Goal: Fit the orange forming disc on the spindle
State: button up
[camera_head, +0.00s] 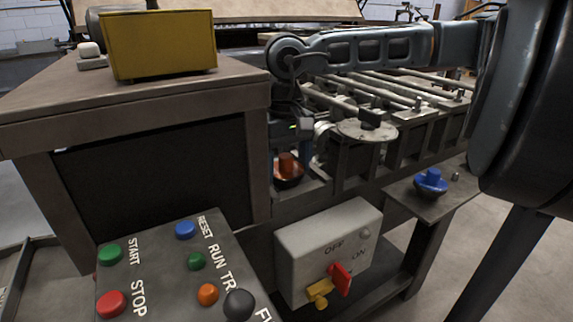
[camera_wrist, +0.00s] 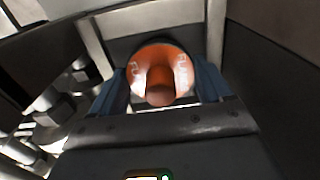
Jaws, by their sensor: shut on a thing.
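The orange forming disc (camera_head: 288,166) is at the machine's near end, low between the wooden bench and the roller frame. It has a round knob on top and a dark lower rim. In the wrist view the orange disc (camera_wrist: 150,58) shows from above with white lettering. My gripper (camera_wrist: 160,86) is shut on it, one blue finger on each side of the knob. In the head view my wrist comes down from above onto the disc. The spindle is not visible; I cannot tell whether the disc sits on it.
A blue disc (camera_head: 431,181) rests on a side shelf (camera_head: 440,205) at right. A grey switch box (camera_head: 330,250) with a red handle and a button panel (camera_head: 175,270) are in front. A yellow box (camera_head: 160,45) stands on the bench. The frame and bench walls crowd the disc closely.

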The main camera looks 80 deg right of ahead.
dwell(0.3)
jog(key=o, duration=1.3)
jog(key=shift+o, duration=0.3)
jog(key=shift+r+p, duration=2.1)
jog(key=shift+r, duration=2.35)
